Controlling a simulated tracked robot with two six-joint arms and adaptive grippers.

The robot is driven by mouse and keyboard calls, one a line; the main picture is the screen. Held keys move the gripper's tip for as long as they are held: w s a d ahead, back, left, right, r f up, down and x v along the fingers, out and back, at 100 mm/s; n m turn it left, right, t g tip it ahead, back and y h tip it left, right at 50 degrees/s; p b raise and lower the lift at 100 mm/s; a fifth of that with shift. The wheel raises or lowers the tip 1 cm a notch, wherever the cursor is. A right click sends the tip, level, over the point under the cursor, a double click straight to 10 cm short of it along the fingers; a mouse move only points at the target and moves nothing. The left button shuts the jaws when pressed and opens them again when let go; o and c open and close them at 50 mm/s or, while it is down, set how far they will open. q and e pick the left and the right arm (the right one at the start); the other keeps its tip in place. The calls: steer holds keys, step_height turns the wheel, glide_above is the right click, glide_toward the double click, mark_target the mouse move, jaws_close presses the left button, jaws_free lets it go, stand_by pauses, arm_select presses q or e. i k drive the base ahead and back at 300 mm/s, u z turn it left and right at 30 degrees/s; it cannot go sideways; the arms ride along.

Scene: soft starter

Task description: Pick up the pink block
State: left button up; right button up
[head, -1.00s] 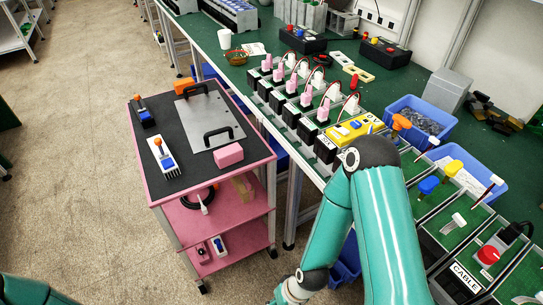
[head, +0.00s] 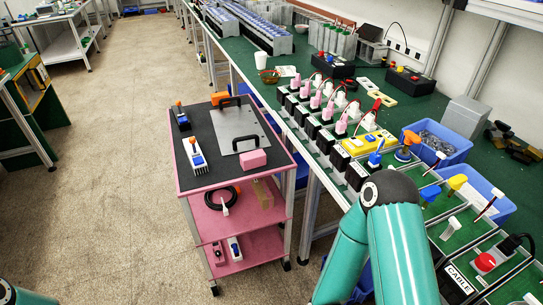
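The pink block (head: 253,159) lies on the black top of the pink cart (head: 184,190), near its front right corner. It sits just in front of a grey metal plate (head: 234,122) with two black handles. Nothing touches it from above. My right arm rises at the lower right, but its gripper is below the picture. Only a bit of my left arm shows at the bottom left corner, and its gripper is out of view.
The long green workbench (head: 432,102) runs along the cart's right, with rows of black modules and blue bins (head: 440,140). Open floor (head: 110,170) lies left of the cart.

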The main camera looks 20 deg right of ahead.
mark_target(256, 158)
steer(key=u, duration=0.05)
steer(key=i, duration=0.9)
steer(key=z, duration=0.2)
steer(key=k, duration=0.85)
steer(key=u, duration=0.15)
steer(key=i, duration=0.8)
steer(key=u, duration=0.05)
